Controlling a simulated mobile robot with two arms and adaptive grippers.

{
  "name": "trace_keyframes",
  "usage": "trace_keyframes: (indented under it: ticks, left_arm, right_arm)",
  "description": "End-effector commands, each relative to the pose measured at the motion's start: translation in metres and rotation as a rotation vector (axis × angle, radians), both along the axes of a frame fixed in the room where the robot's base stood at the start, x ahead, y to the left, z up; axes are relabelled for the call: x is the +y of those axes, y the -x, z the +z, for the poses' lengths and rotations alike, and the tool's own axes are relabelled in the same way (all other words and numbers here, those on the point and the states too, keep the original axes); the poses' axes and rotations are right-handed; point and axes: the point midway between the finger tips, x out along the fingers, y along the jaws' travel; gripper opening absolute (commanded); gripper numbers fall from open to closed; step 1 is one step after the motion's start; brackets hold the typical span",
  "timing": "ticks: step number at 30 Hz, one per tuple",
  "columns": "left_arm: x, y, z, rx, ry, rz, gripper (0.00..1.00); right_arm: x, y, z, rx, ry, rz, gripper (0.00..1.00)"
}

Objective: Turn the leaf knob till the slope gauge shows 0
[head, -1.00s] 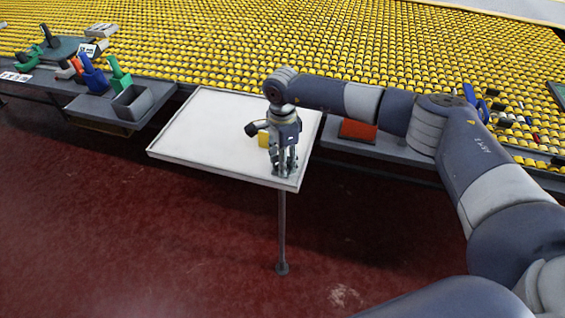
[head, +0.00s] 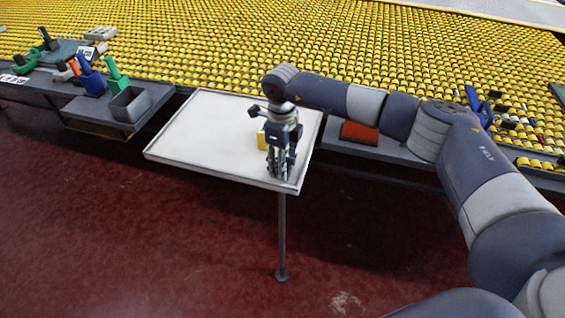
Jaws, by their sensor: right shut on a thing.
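The white leaf (head: 205,140) is a rimmed, flat panel on a thin post, in the middle of the head view. My right gripper (head: 279,176) points down over its front right corner, with its fingers shut. The knob it closes on is hidden by the fingers. A small yellow block (head: 262,138), perhaps the slope gauge, stands on the leaf just behind and left of the gripper, partly covered by it. No reading can be made out. My left gripper is not in view.
A bed of yellow rollers (head: 330,45) lies behind the leaf. A grey shelf at the left holds a grey bin (head: 130,104) and green and blue tools (head: 91,79). An orange-red block (head: 360,132) lies right of the leaf. The red floor in front is clear.

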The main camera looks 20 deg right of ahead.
Motion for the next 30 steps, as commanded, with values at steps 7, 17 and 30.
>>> trace_keyframes:
  ticks: [7, 17, 30]
  left_arm:
    - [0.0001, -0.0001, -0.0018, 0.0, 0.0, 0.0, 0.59]
    - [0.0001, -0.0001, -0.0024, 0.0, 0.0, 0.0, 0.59]
    - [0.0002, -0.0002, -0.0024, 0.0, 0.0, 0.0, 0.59]
  right_arm:
    - [-0.0011, -0.0054, 0.0074, -0.016, 0.0, -0.126, 0.15]
    - [-0.0012, -0.0055, 0.0078, -0.017, 0.0, -0.183, 0.14]
    - [-0.0012, -0.0053, 0.0074, -0.016, -0.001, -0.184, 0.59]
